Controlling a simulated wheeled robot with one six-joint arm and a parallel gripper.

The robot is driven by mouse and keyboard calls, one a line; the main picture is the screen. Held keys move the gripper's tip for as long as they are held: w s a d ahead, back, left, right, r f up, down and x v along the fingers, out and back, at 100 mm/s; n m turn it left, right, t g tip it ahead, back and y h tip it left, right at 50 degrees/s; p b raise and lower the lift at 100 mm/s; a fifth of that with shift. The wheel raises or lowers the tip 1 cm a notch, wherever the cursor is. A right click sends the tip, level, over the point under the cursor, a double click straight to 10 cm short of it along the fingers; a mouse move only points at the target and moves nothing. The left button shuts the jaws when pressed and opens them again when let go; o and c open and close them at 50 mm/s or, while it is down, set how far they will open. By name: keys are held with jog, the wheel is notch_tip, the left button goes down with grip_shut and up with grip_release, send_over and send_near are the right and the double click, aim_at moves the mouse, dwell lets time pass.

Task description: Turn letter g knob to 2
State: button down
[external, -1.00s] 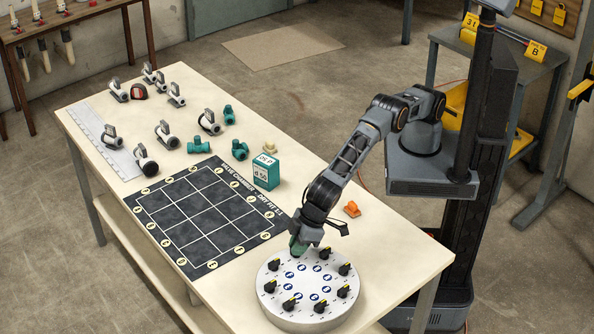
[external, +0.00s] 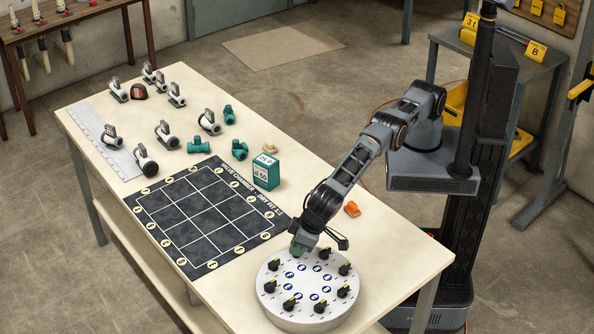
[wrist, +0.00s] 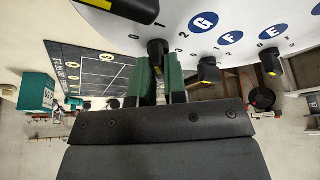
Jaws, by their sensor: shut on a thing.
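A round white panel (external: 279,312) stands on the near end of the table, with black knobs and blue letter discs around it. In the wrist view, my gripper (wrist: 160,68) has its green fingers shut around a black knob (wrist: 157,48) at the rim. The blue G disc (wrist: 204,22) lies up and right of that knob, and the digits 0, 1 and 2 are printed around it. In the external view, my gripper (external: 297,251) is at the panel's far edge and hides this knob.
The F disc (wrist: 230,38) and E disc (wrist: 269,33) follow to the right; a neighbouring knob (wrist: 208,68) stands close beside my right finger. A dark grid mat (external: 190,212), a teal box (external: 267,172) and an orange piece (external: 352,209) lie elsewhere on the table.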

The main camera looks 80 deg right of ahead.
jog(key=c, duration=1.2)
grip_release()
jog(key=shift+o, duration=0.2)
jog(key=shift+r, duration=0.1)
jog(key=v, duration=1.3)
jog(key=shift+r+b, duration=0.3)
jog(key=shift+b, duration=0.1)
jog(key=shift+s, duration=0.1)
